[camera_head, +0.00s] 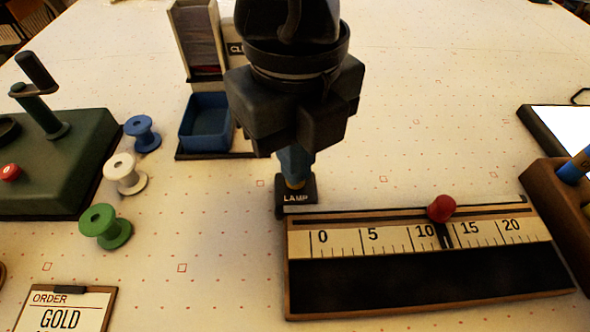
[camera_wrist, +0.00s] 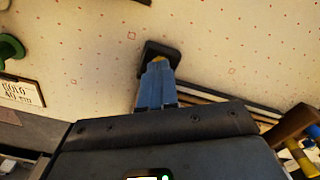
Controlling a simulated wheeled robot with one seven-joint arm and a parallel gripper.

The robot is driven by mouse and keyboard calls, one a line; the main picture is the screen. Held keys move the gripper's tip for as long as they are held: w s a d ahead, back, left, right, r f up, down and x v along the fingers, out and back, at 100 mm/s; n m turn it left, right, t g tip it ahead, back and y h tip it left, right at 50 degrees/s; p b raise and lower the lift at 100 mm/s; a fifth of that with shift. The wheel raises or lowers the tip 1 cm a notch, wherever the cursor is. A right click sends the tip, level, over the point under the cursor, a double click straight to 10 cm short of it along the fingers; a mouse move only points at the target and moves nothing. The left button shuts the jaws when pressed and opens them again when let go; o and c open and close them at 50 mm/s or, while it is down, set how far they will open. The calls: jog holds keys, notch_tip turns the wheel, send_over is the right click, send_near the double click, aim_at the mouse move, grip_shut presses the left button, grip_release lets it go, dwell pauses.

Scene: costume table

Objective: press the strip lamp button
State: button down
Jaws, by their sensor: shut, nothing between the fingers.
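The lamp button is a small black box (camera_head: 296,198) labelled LAMP, at the top left corner of the ruler board. No strip lamp can be made out.
The ruler board (camera_head: 420,290) with a red knob (camera_head: 441,208) lies right of the button. Blue, white and green spools (camera_head: 105,226) and a green machine (camera_head: 60,165) stand left. A blue tray (camera_head: 206,121) is behind. An order card (camera_head: 62,312) lies at front left.

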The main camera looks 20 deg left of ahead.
jog(key=shift+r, duration=0.1)
jog(key=shift+r+p, duration=1.2)
jog(key=shift+r, duration=2.15)
